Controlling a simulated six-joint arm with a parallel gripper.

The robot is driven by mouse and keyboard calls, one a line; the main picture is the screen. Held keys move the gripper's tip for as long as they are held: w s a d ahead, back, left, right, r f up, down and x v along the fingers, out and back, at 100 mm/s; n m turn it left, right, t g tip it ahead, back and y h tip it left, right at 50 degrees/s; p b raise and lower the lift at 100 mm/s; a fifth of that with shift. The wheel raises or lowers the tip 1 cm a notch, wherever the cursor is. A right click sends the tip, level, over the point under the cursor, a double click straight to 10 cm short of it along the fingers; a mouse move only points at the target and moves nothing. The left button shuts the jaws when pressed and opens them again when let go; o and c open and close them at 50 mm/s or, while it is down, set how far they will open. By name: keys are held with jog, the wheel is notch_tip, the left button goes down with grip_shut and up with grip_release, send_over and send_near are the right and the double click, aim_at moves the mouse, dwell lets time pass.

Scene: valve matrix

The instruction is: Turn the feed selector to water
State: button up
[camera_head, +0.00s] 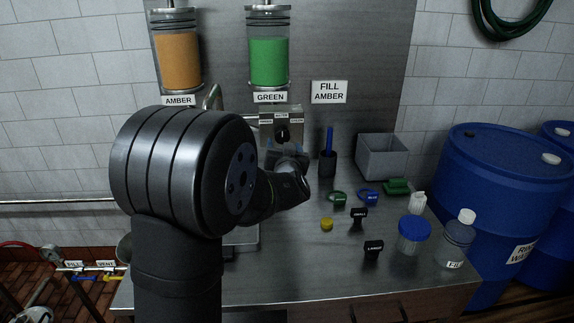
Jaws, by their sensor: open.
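The feed selector (282,134) is a black knob on the front of a grey box, below the green cylinder. Small labels sit along the top of the box; they are too small to read surely, and I cannot tell which one the knob points to. My gripper (286,156) is open, just below and in front of the knob. My own arm hides much of the gripper, and I cannot tell whether its fingers touch the knob. The AMBER cylinder (177,58) holds orange fluid, and the GREEN cylinder (269,62) holds green fluid. A sign (329,92) reads FILL AMBER.
Right of my gripper stand a dark cup (327,163) with a blue item and a grey bin (382,156). Loose caps, black labelled pieces (373,249) and a blue-lidded jar (413,234) lie on the steel bench (310,275). Blue drums (505,185) stand at right.

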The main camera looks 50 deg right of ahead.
aim_at(282, 137)
jog(key=v, duration=1.1)
jog(key=shift+w+d, duration=0.1)
jog(key=x, duration=1.7)
jog(key=shift+w+d, duration=0.1)
jog(key=shift+w+d+f, duration=0.1)
jog(key=shift+w, duration=0.05)
jog(key=shift+n, duration=0.9)
jog(key=n, duration=0.4)
jog(key=shift+n, duration=0.3)
jog(key=n, duration=0.3)
jog(key=shift+a+n, duration=0.25)
jog(key=shift+n, duration=0.15)
jog(key=shift+v, duration=2.05)
